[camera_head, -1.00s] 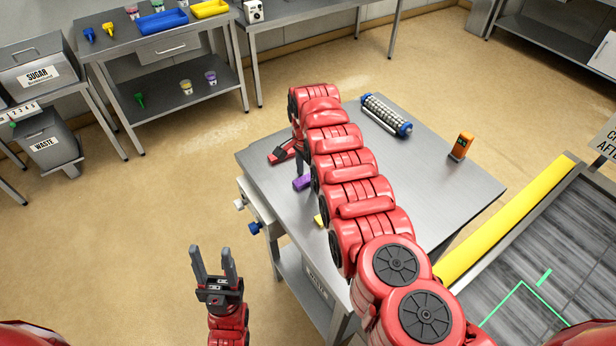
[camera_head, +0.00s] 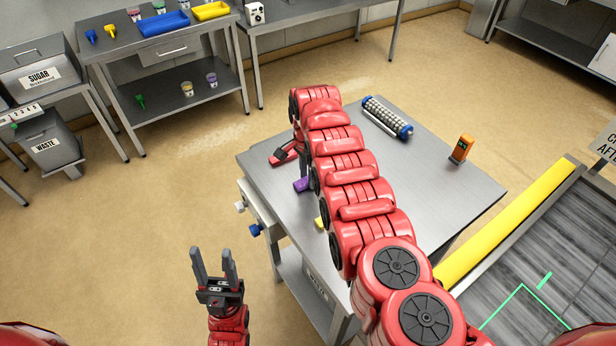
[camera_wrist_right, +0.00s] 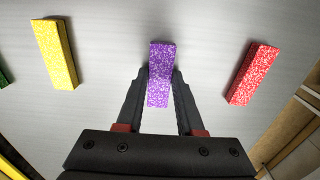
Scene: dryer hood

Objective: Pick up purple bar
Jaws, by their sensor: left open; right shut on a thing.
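The purple bar (camera_head: 301,185) lies at the left edge of the steel table in the head view, partly covered by my right arm. In the right wrist view the speckled purple bar (camera_wrist_right: 160,76) sits between the two dark fingers of my right gripper (camera_wrist_right: 159,82), which is shut on it. The bar still appears at table level; I cannot tell whether it is lifted. My left gripper (camera_head: 215,268) is open and empty, fingers up, left of the table.
A yellow bar (camera_wrist_right: 55,52) and a red bar (camera_wrist_right: 249,73) flank the purple one, with clear gaps. A green bar (camera_wrist_right: 3,77) shows at the edge. A roller (camera_head: 387,117) and an orange device (camera_head: 461,149) stand on the table (camera_head: 440,190). A conveyor (camera_head: 560,270) is at right.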

